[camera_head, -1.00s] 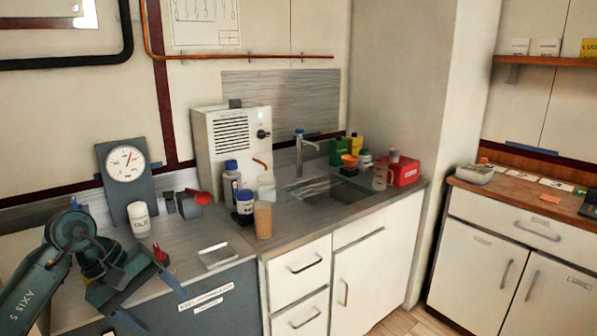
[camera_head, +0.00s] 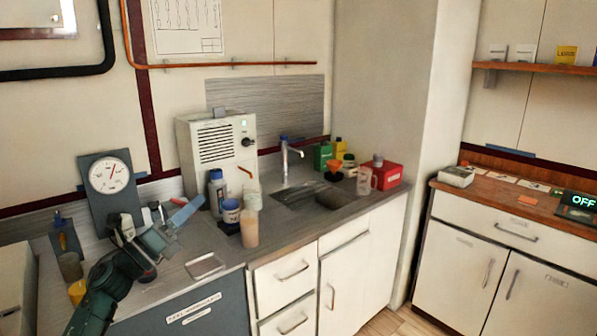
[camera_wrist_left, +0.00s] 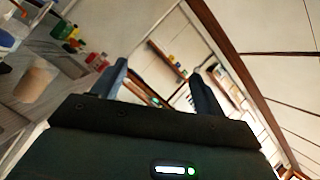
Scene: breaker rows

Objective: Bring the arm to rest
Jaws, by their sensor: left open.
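My left arm comes in from the lower left of the head view. Its gripper (camera_head: 172,216) is over the left counter, in front of the gauge and left of the white dispenser. The jaws are open and empty. In the left wrist view both fingers of the gripper (camera_wrist_left: 160,80) stand apart, with only the distant shelf and far counter between them. The arm hides part of the counter, including where the white jar stood. My right gripper is not in view.
The gauge (camera_head: 109,176) stands close behind the gripper. The dispenser (camera_head: 215,150), blue-capped bottle (camera_head: 217,190) and a tan cup (camera_head: 250,227) are to its right. A shallow tray (camera_head: 205,265) lies at the front edge. The sink (camera_head: 310,192) is farther right.

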